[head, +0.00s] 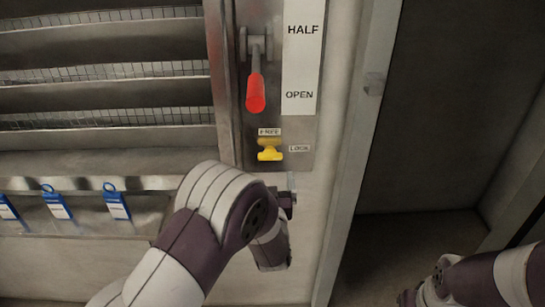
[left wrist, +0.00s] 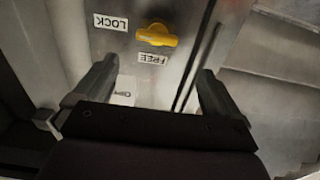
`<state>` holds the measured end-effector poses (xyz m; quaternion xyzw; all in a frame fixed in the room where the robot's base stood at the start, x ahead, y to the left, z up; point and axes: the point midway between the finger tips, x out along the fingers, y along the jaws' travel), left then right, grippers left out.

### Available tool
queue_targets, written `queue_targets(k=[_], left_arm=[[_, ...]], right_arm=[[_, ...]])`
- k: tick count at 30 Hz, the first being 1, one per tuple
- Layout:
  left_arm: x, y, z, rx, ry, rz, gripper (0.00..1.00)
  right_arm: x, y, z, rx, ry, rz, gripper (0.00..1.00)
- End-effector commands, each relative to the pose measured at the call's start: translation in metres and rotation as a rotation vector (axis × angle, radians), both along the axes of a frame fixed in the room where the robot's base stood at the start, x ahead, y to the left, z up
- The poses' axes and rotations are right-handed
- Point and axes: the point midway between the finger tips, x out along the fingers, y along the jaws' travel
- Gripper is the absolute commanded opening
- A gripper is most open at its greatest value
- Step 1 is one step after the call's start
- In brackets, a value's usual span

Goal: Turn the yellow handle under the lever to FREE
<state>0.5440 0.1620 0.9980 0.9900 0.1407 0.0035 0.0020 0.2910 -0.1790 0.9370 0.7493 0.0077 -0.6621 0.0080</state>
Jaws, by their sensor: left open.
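The yellow handle (head: 269,149) sits on a metal plate under the red-gripped lever (head: 256,92). A FREE label (head: 270,132) is above it and a LOCK label (head: 299,148) is to its right. The handle lies roughly crosswise, with one end toward LOCK. In the left wrist view, turned upside down, the yellow handle (left wrist: 157,35) shows between LOCK (left wrist: 111,22) and FREE (left wrist: 153,59). My left gripper (left wrist: 155,82) is open and empty, its fingers spread either side of the handle's line, apart from it. In the head view my arm mostly hides this gripper.
A scale plate reading HALF and OPEN (head: 300,60) stands right of the lever. Louvred slats (head: 110,95) and blue tags (head: 117,205) are at left. A vertical frame edge (head: 365,130) borders a dark recess at right. My right arm shows at lower right.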

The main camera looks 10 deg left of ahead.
Motion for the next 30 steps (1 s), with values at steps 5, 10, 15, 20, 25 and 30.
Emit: queue_targets(k=[5,10,15,20,25,30], left_arm=[[0.045,0.014,0.001,0.0,0.001,0.001,0.98],[0.076,0.022,0.001,-0.002,0.002,0.0,0.98],[0.088,0.025,0.0,-0.002,0.003,-0.002,0.98],[0.088,0.025,0.0,-0.001,0.003,-0.002,0.98],[0.088,0.025,0.0,-0.001,0.003,-0.002,0.65],[0.088,0.025,0.0,-0.002,0.003,-0.002,0.42]], right_arm=[[0.0,0.0,0.006,0.0,0.0,0.0,0.43],[0.0,0.0,0.01,0.0,0.0,0.0,0.43],[0.0,0.0,0.01,0.0,0.0,0.0,0.43],[0.0,0.0,0.01,0.0,0.0,0.0,0.43],[0.0,0.0,0.01,0.0,0.0,0.0,0.43],[0.0,0.0,0.01,0.0,0.0,0.0,0.43]])
